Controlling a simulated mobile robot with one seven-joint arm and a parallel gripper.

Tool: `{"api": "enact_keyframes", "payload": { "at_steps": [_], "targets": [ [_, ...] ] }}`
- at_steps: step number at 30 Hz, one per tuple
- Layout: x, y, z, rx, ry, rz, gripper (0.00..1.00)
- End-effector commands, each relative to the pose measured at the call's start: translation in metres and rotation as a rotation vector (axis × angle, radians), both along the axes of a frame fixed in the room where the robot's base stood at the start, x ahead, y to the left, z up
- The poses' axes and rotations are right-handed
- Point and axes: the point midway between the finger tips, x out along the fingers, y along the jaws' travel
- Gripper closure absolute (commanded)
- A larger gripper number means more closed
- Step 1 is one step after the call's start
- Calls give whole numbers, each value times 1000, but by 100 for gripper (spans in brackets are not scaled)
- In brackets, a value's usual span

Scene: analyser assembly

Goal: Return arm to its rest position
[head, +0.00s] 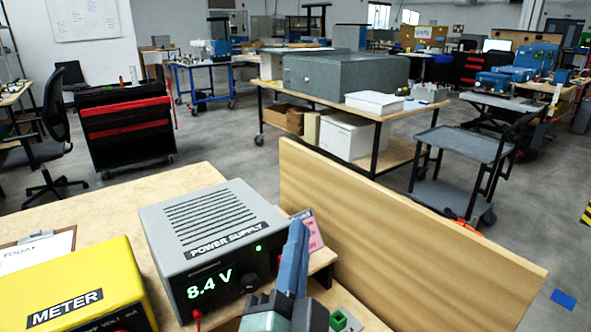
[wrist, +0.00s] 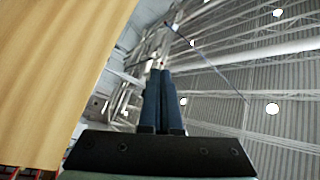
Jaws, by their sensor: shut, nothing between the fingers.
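My gripper (head: 298,226) stands in front of the power supply's right side in the head view, its blue fingers pointing up. In the wrist view the two dark blue fingers (wrist: 162,75) lie side by side, shut with nothing between them. The grey power supply (head: 212,240) reads 8.4 V with a green light lit; my gripper hides part of its right front. The yellow meter (head: 85,290) is at the lower left, cut off by the frame edge.
A tall wooden panel (head: 400,245) stands along the bench's right side, close to my gripper; it also fills the wrist view's left (wrist: 50,70). A pink card (head: 309,232) and a green part (head: 338,320) are near my gripper. A clipboard (head: 40,250) lies behind the meter.

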Motion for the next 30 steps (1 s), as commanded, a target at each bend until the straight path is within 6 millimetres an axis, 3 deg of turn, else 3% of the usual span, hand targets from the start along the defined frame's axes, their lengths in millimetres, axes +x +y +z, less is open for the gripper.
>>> {"api": "enact_keyframes", "payload": {
  "at_steps": [1,3,8,12,17,18,30],
  "targets": [
    [-1,-1,33,-77,-53,-13,100],
    [-5,-2,73,-197,-114,-39,100],
    [-27,-2,158,-461,-255,-127,100],
    [-56,-1,221,-668,-371,-231,100],
    [-97,2,281,-876,-497,-377,100],
    [-92,3,300,-872,-480,-365,100],
    [-90,3,412,-871,-473,-362,100]
  ]
}}
